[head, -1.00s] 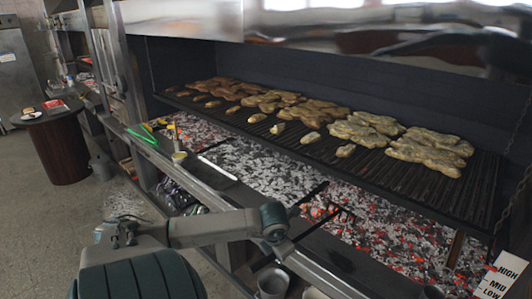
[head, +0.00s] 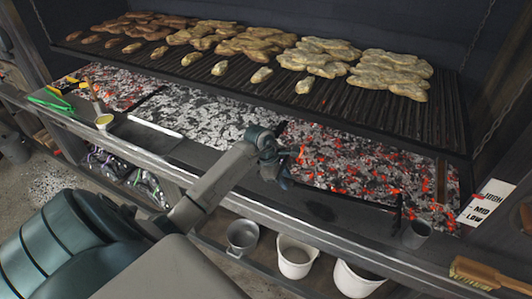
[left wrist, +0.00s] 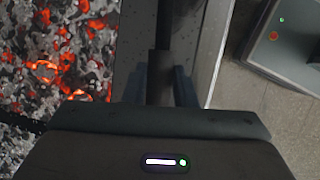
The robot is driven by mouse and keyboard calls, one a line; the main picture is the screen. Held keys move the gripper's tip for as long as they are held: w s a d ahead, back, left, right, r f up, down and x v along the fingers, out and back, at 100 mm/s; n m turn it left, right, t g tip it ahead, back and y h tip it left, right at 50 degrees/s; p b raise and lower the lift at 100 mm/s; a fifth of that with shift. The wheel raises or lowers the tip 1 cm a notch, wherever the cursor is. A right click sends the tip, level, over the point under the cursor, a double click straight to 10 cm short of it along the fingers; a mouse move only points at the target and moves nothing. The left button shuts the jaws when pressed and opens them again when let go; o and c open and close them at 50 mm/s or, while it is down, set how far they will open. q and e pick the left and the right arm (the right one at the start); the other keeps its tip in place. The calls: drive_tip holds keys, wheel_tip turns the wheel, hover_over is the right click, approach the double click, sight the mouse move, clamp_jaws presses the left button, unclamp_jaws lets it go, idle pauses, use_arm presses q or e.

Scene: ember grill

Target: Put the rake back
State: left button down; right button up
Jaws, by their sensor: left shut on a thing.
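My left gripper (head: 279,172) is at the front edge of the coal bed, over the dark front shelf. In the left wrist view it is shut on a dark, straight bar, which looks like the rake's handle (left wrist: 161,72). The bar runs away from the camera between the two fingers. The rake's tines cannot be made out now. A thin dark upright piece (head: 397,214) stands at the right part of the shelf, beside a grey metal cup (head: 416,234); I cannot tell what it is. My right gripper is not in view.
Glowing coals (head: 350,165) lie behind the shelf, under a grate (head: 360,112) of meat. Pails (head: 295,258) stand below. A wooden brush (head: 485,273) and a heat-level sign (head: 487,202) are at right.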

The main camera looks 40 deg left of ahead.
use_arm(q)
drive_tip(key=shift+w+d+m, duration=0.2)
drive_tip(key=shift+w+m, duration=0.3)
drive_tip(key=shift+w, duration=0.1)
drive_tip(key=shift+d+f+b, duration=0.1)
drive_tip(key=shift+f+b, duration=0.2)
drive_tip(key=shift+f, duration=0.65)
drive_tip(key=shift+f+b, duration=0.9)
drive_tip(key=shift+b, duration=0.05)
drive_tip(key=shift+f+b, duration=0.35)
drive_tip(key=shift+b, duration=0.05)
drive_tip(key=c, duration=1.1)
unclamp_jaws()
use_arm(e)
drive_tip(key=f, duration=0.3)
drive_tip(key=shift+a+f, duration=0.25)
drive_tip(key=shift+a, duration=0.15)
